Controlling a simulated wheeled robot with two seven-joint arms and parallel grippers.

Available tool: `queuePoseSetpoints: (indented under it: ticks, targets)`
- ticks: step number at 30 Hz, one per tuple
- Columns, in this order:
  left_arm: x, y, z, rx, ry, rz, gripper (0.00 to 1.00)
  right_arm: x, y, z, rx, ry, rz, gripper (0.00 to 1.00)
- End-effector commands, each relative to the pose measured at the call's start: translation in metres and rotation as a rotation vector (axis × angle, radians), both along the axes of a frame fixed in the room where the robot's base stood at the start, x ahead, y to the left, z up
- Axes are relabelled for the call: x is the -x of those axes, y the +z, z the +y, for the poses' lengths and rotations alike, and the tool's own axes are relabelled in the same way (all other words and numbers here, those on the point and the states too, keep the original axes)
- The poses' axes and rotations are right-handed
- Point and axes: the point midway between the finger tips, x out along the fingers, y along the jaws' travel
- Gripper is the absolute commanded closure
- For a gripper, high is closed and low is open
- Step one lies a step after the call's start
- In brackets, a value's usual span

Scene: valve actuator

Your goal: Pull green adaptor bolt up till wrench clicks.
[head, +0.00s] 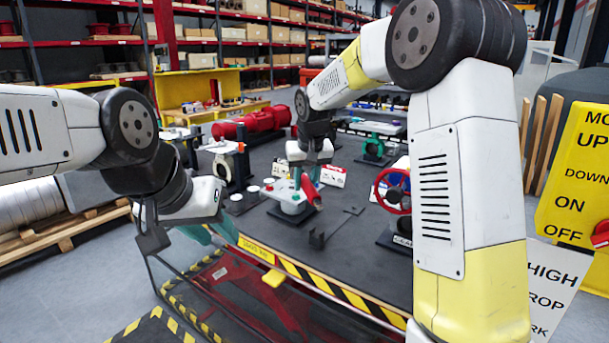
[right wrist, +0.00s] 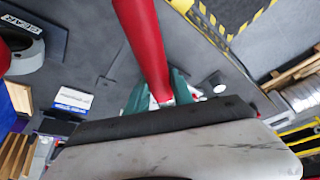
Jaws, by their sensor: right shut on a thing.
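My right gripper (head: 311,180) points down over the dark worktable and is shut on a red wrench handle (head: 311,191). In the right wrist view the red handle (right wrist: 148,50) runs from the top edge down between the teal fingers of the right gripper (right wrist: 160,95). The wrench's working end is hidden, and I cannot make out the green adaptor bolt. A pale green fixture with white round caps (head: 291,200) stands just left of the handle. My left gripper (head: 210,234) hangs beside the table's front left edge, with its teal fingers apart and nothing visible between them.
A red handwheel valve (head: 393,190) stands right of the right gripper. A green valve (head: 375,146) and a red motor-like body (head: 250,122) stand farther back. A small white sign (head: 333,175) stands behind the handle. The table's front edge (head: 330,290) has yellow-black stripes.

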Motion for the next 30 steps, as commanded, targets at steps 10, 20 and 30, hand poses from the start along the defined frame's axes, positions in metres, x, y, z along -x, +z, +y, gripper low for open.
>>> queuePoseSetpoints:
  ticks: [10,20,30]
  targets:
    - [0.0,0.0,0.0,0.0,0.0,0.0,0.64,0.0,0.002,0.0,-0.001,0.0,-0.005,1.0]
    - [0.0,0.0,0.0,0.0,0.0,0.0,0.64,0.0,-0.019,0.0,-0.001,0.0,-0.003,1.0]
    - [0.0,0.0,0.0,0.0,0.0,0.0,0.64,0.0,-0.043,0.0,-0.001,-0.001,-0.004,1.0]
